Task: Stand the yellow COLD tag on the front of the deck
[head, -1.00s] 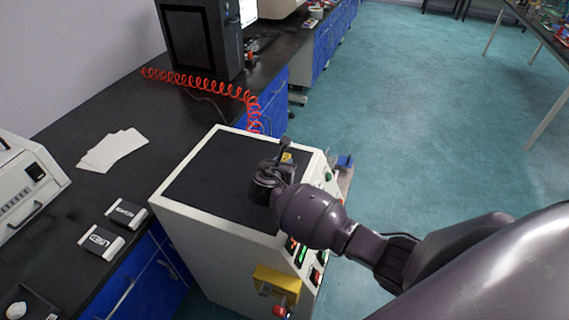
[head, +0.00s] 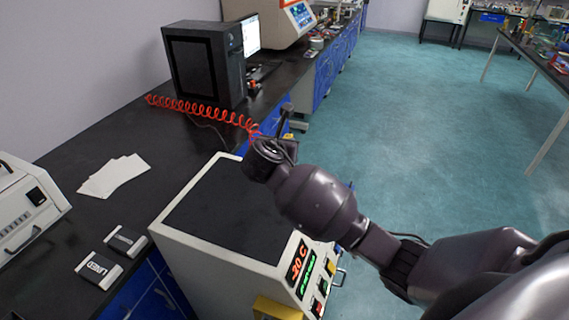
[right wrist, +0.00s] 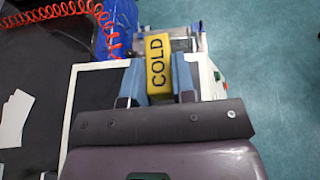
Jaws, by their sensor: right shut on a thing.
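The yellow COLD tag (right wrist: 159,62) is between the two blue-grey fingers of my right gripper (right wrist: 158,84) in the right wrist view, its black lettering facing the camera. In the head view my right gripper (head: 285,126) is over the far edge of the white machine, and only a sliver of the yellow tag (head: 289,136) shows beside it. The deck is the black top (head: 215,212) of the machine; my right arm covers its right part. The tag is held clear of the deck. My left gripper is not in view.
The machine's front has a lit display (head: 299,262) and a yellow block (head: 275,309) low down. A coiled red hose (head: 200,108) runs behind the machine near a black computer tower (head: 205,65). Two small labelled boxes (head: 98,269) (head: 126,241) and white sheets (head: 114,176) lie on the counter.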

